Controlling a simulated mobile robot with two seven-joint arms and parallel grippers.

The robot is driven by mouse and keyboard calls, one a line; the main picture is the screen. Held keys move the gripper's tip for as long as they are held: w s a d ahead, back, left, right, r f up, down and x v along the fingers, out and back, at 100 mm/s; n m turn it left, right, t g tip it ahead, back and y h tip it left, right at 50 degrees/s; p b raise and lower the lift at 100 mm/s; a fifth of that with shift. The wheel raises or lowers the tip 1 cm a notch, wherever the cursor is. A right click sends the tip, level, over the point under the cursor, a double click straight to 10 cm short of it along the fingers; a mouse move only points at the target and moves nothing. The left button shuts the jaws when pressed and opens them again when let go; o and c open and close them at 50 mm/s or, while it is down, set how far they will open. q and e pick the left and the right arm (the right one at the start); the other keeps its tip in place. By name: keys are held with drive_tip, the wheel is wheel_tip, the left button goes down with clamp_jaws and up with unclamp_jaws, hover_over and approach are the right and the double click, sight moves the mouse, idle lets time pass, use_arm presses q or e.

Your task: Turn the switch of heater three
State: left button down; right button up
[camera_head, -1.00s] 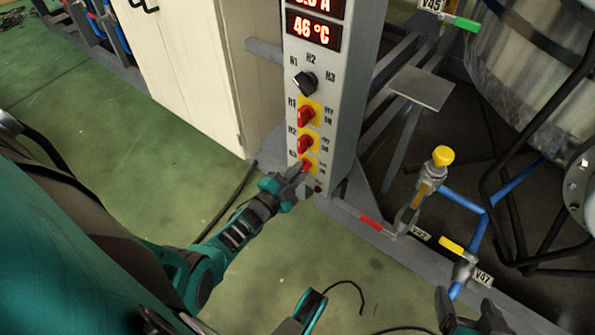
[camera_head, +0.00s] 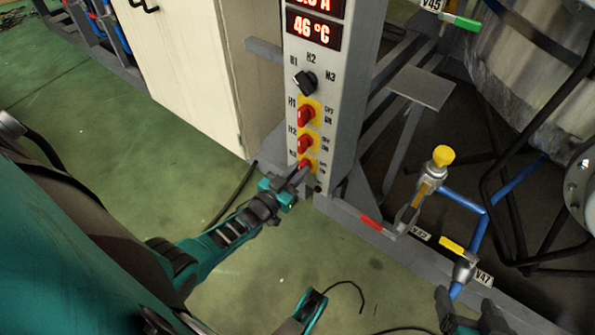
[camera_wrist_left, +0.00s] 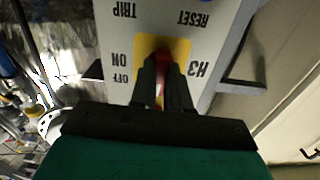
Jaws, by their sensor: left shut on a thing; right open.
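The heater three switch, marked H3, is a red knob on a yellow plate (camera_head: 311,157), the lowest of the red knobs on the grey panel (camera_head: 350,110). My left gripper (camera_head: 302,173) reaches it from below left and is shut on it. In the left wrist view the two dark fingers (camera_wrist_left: 163,75) flank the red knob (camera_wrist_left: 162,58), with its yellow plate (camera_wrist_left: 181,44) behind. The fingers hide much of the knob, so its exact angle is unclear. My right gripper (camera_head: 467,315) is open and empty at the bottom right, partly cut off.
Above are the red H2 knob (camera_head: 305,144), the red H1 knob (camera_head: 306,115), a black selector (camera_head: 306,82) and a 46 °C display (camera_head: 314,31). A cream cabinet (camera_head: 185,70) stands left. Valves and blue pipes (camera_head: 465,199) are right. Green floor lies open in front.

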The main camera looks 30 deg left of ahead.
use_arm(q)
drive_tip(key=shift+n, duration=0.5)
drive_tip(key=c, duration=1.1)
unclamp_jaws()
drive_tip(key=shift+s, duration=0.1)
drive_tip(key=s+a+p, duration=0.1)
drive_tip(key=s+p, duration=0.2)
drive_tip(key=s, duration=0.9)
drive_tip(key=shift+s, duration=0.35)
use_arm(e)
drive_tip(key=shift+s+d+r, duration=0.25)
drive_tip(key=shift+d+r, duration=0.25)
drive_tip(key=shift+r, duration=0.2)
